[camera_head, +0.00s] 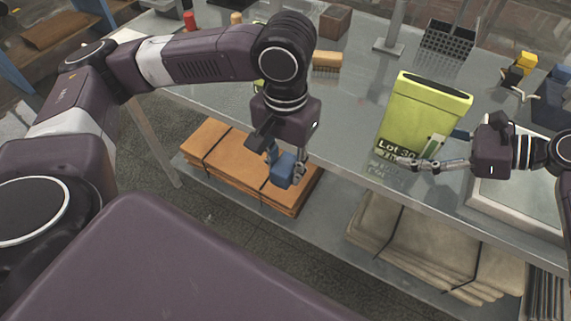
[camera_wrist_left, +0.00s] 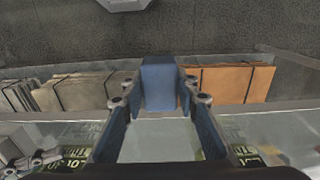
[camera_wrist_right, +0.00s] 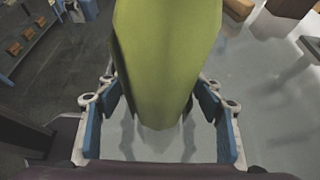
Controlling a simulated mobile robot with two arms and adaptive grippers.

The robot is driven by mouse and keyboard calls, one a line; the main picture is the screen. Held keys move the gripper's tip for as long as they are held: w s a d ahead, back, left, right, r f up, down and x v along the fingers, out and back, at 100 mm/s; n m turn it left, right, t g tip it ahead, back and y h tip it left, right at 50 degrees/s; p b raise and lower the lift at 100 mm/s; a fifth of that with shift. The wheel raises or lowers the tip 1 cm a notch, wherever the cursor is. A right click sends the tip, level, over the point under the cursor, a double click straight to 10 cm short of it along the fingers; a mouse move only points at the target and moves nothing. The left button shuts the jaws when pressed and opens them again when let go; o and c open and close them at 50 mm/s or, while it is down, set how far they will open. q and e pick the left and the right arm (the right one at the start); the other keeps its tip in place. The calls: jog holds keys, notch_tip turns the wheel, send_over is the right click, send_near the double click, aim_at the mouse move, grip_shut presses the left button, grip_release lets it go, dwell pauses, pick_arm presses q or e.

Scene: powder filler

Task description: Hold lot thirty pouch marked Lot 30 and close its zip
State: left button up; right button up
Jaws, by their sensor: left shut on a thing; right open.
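The yellow-green pouch marked Lot 30 (camera_head: 425,105) stands upright on the table, its dark top opening showing. My right gripper (camera_head: 432,150) is open at its lower right, one finger in front of the labelled face. In the right wrist view the pouch (camera_wrist_right: 165,60) reaches down between the spread fingers (camera_wrist_right: 160,105), with gaps at the sides. My left gripper (camera_head: 284,165) is away to the left, pointing down past the table's front edge. It is shut on a blue block (camera_wrist_left: 159,84), which also shows in the head view (camera_head: 282,172). The zip itself cannot be made out.
Orange-brown folded stacks (camera_head: 225,160) and beige ones (camera_head: 415,250) lie on a lower shelf. A brush (camera_head: 327,61), a brown block (camera_head: 335,21), a metal post (camera_head: 394,25) and a dark perforated rack (camera_head: 447,40) stand on the table. The table between the arms is mostly clear.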

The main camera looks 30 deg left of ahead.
pick_arm(q)
jog(key=shift+f, duration=0.25)
pick_arm(e)
jog(key=shift+a+f, duration=0.15)
pick_arm(q)
jog(key=shift+f+b, duration=0.35)
jog(key=shift+b, duration=0.25)
pick_arm(e)
jog(key=shift+a+f, duration=0.15)
jog(key=shift+a, duration=0.2)
jog(key=c, duration=0.9)
jog(key=shift+o, duration=0.2)
pick_arm(q)
jog(key=shift+w, duration=0.1)
